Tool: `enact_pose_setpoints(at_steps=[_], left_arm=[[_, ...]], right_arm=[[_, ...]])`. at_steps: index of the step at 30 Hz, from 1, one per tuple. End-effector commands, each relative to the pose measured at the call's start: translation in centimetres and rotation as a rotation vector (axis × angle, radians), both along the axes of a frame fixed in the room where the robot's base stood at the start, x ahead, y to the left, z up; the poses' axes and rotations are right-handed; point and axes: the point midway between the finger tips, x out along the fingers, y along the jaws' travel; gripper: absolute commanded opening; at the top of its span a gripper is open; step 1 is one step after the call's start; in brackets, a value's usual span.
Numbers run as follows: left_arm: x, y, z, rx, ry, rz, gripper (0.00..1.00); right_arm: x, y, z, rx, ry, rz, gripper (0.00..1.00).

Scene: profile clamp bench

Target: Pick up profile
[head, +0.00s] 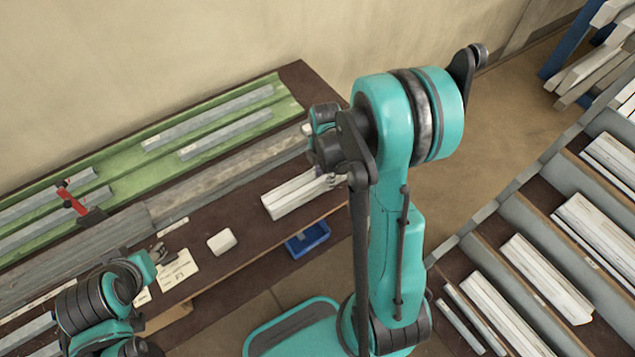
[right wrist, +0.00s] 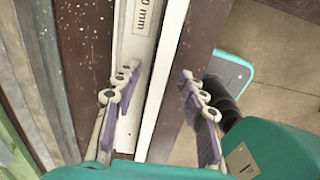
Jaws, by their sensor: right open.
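A white profile (head: 292,196) lies on the brown bench in the head view, its far end partly hidden by my right gripper (head: 330,178). In the right wrist view the white profile (right wrist: 130,50) runs up the picture and carries a printed label ending in "mm". There my right gripper (right wrist: 160,92) is open, with one finger over the left part of the profile and the other to its right, above the bench edge. No grip on the profile shows. My left gripper (head: 160,253) is low at the left above the bench, small and partly hidden; its opening is unclear.
A green channel (head: 140,170) with grey bars and a red clamp (head: 71,199) lies along the back. A white block (head: 222,241), a paper note (head: 178,270) and a blue tray (head: 307,239) are near the front edge. A rack (head: 525,235) of white profiles stands at right.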

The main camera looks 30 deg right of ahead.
Motion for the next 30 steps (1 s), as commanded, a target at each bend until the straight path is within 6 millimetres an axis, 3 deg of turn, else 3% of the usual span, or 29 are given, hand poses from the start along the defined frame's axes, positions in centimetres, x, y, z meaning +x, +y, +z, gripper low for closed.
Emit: enact_pose_setpoints(at_steps=[5, 9, 10, 23, 30], left_arm=[[0.0, 0.0, 0.1, 0.000, 0.000, 0.000, 0.40], [0.0, 0.0, 0.1, 0.000, 0.000, 0.000, 0.40], [0.0, 0.0, 0.1, 0.000, 0.000, 0.000, 0.40], [0.0, 0.0, 0.2, 0.000, 0.000, 0.000, 0.40], [0.0, 0.0, 1.4, 0.000, 0.000, 0.000, 0.40]], right_arm=[[0.0, 0.0, 0.1, 0.000, 0.000, 0.000, 0.39], [0.0, 0.0, 0.1, 0.000, 0.000, 0.000, 0.02], [0.0, 0.0, 0.1, 0.000, 0.000, 0.000, 0.00], [0.0, 0.0, 0.5, 0.000, 0.000, 0.000, 0.00], [0.0, 0.0, 3.7, 0.000, 0.000, 0.000, 0.00]])
